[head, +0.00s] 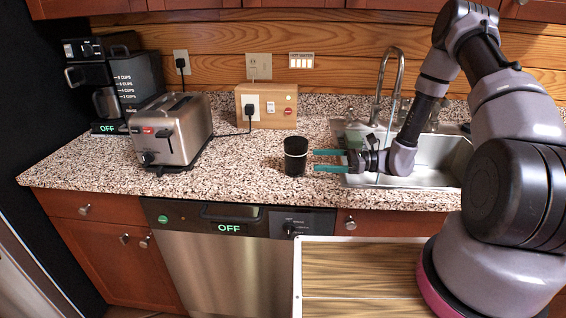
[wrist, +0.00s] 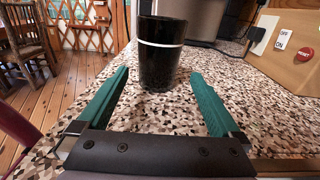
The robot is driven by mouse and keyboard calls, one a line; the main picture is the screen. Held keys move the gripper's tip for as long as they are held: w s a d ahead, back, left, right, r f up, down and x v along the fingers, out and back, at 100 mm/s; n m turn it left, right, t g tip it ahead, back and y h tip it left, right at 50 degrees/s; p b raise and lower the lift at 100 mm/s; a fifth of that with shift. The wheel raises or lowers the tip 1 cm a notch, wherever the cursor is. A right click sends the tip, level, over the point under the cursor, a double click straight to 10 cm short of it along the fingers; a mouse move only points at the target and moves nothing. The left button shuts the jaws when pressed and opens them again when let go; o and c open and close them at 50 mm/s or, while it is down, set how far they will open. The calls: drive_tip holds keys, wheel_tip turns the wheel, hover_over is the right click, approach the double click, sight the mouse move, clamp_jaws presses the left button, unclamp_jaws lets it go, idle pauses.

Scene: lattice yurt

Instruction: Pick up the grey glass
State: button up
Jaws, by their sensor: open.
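The glass (head: 295,156) looks dark grey, nearly black, with a pale band near its rim. It stands upright on the speckled counter near the front edge, left of the sink. My gripper (head: 316,160) is open, level with the glass and just to its right, its teal fingers pointing at it. In the wrist view the glass (wrist: 161,55) stands beyond the fingertips, roughly centred between the two fingers of my gripper (wrist: 158,82). The fingers do not appear to touch it, and nothing is held.
A toaster (head: 172,131) and a coffee maker (head: 113,80) stand on the left of the counter (head: 235,172). A wooden switch box (head: 266,106) stands behind the glass. The sink (head: 440,155) and its faucet (head: 390,75) are to the right. Counter left of the glass is clear.

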sight(286, 159)
drive_tip(key=shift+a+f, duration=0.2)
drive_tip(key=a, duration=0.5)
drive_tip(key=shift+a, duration=0.25)
drive_tip(key=a, duration=0.4)
drive_tip(key=shift+s+r, duration=0.1)
drive_tip(key=shift+r, duration=0.2)
drive_tip(key=shift+a, duration=0.65)
drive_tip(key=c, duration=1.3)
wheel_tip(286, 159, up, 10)
drive_tip(key=shift+c, duration=0.2)
